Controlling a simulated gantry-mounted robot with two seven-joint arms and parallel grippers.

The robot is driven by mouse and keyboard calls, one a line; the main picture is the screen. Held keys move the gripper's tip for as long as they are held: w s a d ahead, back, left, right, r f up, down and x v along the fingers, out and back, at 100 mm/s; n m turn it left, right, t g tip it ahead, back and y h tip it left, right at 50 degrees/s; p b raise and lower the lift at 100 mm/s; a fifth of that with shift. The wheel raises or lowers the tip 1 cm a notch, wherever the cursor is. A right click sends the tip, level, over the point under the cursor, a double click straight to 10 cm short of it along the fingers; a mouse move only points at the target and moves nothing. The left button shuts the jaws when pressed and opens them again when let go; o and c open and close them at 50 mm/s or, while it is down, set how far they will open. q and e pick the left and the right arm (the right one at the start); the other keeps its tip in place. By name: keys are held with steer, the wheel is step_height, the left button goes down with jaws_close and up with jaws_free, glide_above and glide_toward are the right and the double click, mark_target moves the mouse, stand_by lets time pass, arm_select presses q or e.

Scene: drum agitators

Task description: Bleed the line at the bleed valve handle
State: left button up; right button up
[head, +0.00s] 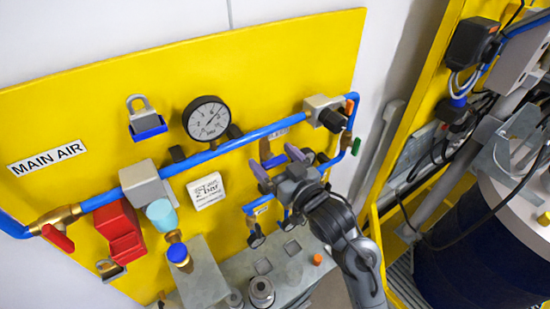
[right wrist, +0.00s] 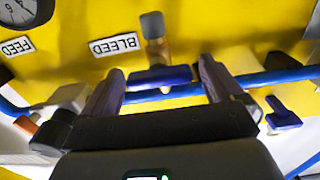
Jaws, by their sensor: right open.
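The bleed valve handle (right wrist: 160,77) is a short blue bar. It lies crosswise below a brass and grey fitting (right wrist: 155,40) in the right wrist view, beside the upside-down BLEED label (right wrist: 115,45). My right gripper (head: 271,157) is open at the yellow panel, right of the gauge. In the right wrist view its two fingers stand on either side of the handle, with gaps to both handle ends. In the head view the handle (head: 275,161) shows as a small blue piece between the fingers. I cannot tell how deep the fingers reach. My left gripper is out of view.
A blue pipe (head: 245,140) crosses the yellow panel (head: 270,60) under the pressure gauge (head: 206,118). Another blue handle (right wrist: 282,114) lies right of my fingers in the wrist view. A grey shelf (head: 270,265) with fittings juts out below.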

steer(key=c, duration=1)
steer(key=shift+n, duration=1.5)
steer(key=shift+a+f+n+b, duration=0.15)
steer(key=shift+n+b, duration=0.65)
steer(key=shift+n, duration=1.1)
